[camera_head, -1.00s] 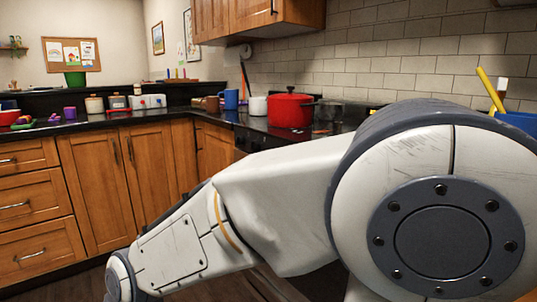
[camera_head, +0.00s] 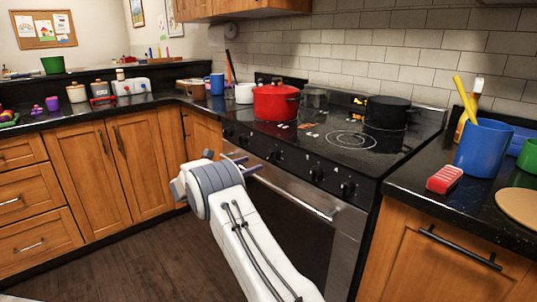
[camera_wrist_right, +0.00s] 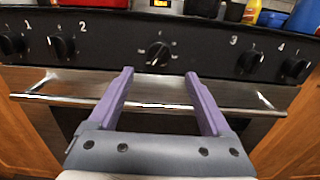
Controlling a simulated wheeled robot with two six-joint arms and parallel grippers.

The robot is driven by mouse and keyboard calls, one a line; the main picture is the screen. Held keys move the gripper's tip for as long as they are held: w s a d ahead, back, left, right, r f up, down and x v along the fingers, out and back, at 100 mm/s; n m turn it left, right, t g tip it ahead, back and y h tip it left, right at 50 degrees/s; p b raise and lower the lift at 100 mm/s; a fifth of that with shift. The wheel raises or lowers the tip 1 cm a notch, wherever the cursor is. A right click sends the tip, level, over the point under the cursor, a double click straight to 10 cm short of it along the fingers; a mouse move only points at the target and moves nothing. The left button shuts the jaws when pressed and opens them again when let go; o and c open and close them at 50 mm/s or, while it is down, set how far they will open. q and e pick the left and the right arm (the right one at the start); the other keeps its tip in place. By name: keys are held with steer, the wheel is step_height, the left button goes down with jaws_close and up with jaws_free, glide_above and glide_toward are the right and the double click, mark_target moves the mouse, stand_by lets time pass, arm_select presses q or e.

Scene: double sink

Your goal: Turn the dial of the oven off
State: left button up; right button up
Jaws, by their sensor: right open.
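The oven (camera_head: 300,222) has a black front panel with a row of dark dials. In the right wrist view the middle dial (camera_wrist_right: 158,54), below a small lit display, has a light mark that looks tilted from upright. It also shows in the head view (camera_head: 273,156). My right gripper (camera_wrist_right: 157,75) is open and empty, its two purple fingers pointing at the panel on either side of the middle dial, apparently short of it. In the head view the right gripper (camera_head: 236,163) is at the oven front, partly hidden by my wrist. My left gripper is not in view.
Dials numbered 1 and 2 (camera_wrist_right: 62,46) sit left of the middle one, 3 (camera_wrist_right: 248,62) and 4 to the right. The oven handle (camera_wrist_right: 60,97) runs below the panel. A red pot (camera_head: 276,103) and black pot (camera_head: 387,113) stand on the stovetop.

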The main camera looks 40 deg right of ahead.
mark_target(269, 156)
steer(key=d, duration=0.6)
steer(key=w+d, duration=0.1)
steer(key=d, duration=0.2)
steer(key=shift+d, duration=0.2)
jaws_close()
